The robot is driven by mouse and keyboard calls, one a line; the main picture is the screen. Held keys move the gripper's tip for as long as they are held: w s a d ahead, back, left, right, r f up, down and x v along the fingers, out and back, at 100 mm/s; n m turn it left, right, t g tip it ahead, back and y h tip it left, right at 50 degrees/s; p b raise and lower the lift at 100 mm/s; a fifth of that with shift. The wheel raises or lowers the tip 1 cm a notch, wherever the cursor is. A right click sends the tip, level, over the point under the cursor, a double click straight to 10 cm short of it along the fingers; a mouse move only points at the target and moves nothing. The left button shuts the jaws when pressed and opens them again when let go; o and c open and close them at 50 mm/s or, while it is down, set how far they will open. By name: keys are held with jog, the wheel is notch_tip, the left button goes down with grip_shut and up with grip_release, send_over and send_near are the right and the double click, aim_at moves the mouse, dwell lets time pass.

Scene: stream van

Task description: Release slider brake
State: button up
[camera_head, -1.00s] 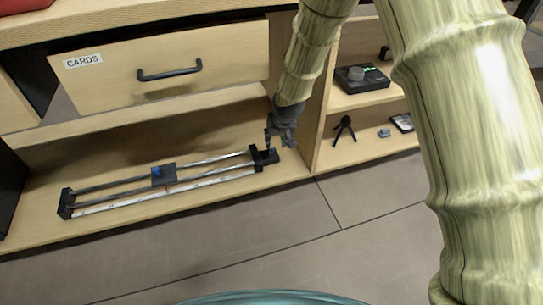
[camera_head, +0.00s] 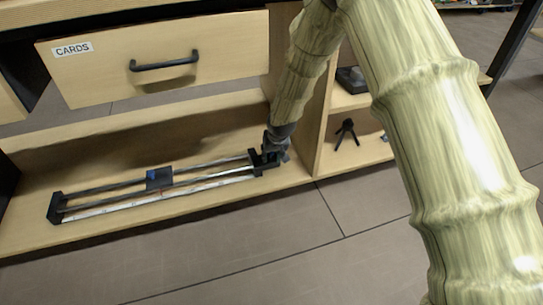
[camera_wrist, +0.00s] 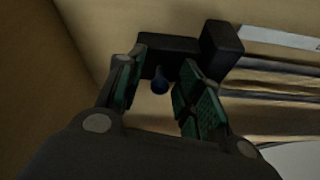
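The slider (camera_head: 110,187) lies on the low wooden shelf: two rails, a pale scale strip, black end blocks and a dark carriage (camera_head: 158,180) with a blue knob on top, left of the middle. My gripper (camera_head: 272,150) is at the slider's right end block (camera_head: 262,163) and partly hides it. In the wrist view, my gripper (camera_wrist: 163,68) is open, its green-padded fingers on either side of a small dark blue knob (camera_wrist: 160,84) on the black end block (camera_wrist: 172,58). A gap shows on both sides of the knob. I cannot tell which knob is the brake.
A wooden divider (camera_head: 318,125) stands just right of my gripper. Beyond it are a small black tripod (camera_head: 346,133) and a dark device (camera_head: 350,80). The grey floor in front is clear.

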jog(key=shift+c, duration=0.3)
grip_shut()
